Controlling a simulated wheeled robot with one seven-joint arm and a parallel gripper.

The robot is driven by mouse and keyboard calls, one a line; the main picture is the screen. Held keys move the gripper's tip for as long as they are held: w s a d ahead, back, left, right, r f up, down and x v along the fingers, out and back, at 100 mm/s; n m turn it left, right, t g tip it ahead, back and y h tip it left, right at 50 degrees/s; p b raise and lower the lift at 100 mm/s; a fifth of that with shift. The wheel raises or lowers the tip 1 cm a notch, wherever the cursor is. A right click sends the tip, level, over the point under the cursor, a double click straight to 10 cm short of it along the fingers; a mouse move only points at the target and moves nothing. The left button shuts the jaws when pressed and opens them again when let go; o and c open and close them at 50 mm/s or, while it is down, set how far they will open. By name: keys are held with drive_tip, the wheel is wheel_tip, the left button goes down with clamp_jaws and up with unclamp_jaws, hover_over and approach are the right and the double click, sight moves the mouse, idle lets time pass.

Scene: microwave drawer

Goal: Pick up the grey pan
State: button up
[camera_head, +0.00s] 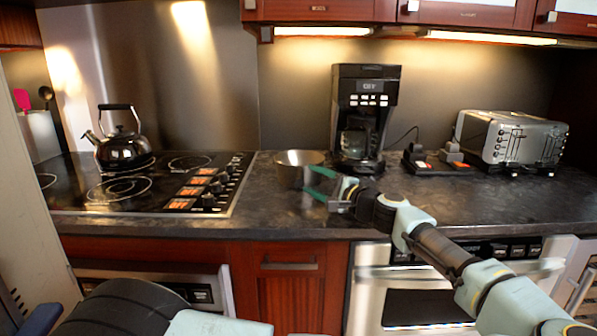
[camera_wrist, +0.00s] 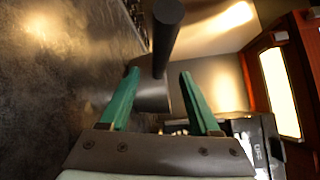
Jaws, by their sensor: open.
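The grey pan (camera_head: 296,172) stands on the dark countertop, right of the stove and left of the coffee maker. My gripper (camera_head: 313,182) is open and empty, at the right side of the pan. In the wrist view, the pan's grey side (camera_wrist: 152,96) shows between and beyond the two green fingers of my gripper (camera_wrist: 159,73). I cannot tell whether the fingers touch the pan. In the head view the handle is hidden by my gripper.
A black coffee maker (camera_head: 363,120) stands just behind and right of the pan. A toaster (camera_head: 512,138) is farther right. A black kettle (camera_head: 121,143) sits on the stove (camera_head: 115,207) at left. The counter (camera_head: 270,219) in front of the pan is clear.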

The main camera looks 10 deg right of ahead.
sight(301, 171)
drive_tip(key=p+x, duration=0.2)
drive_tip(key=x, duration=0.3)
drive_tip(key=shift+s+a+r+p, duration=0.15)
drive_tip(key=shift+a+p, duration=0.05)
drive_tip(key=shift+p, duration=0.1)
drive_tip(key=shift+w+a, duration=0.15)
drive_tip(key=shift+w, duration=0.15)
clamp_jaws()
idle(0.9)
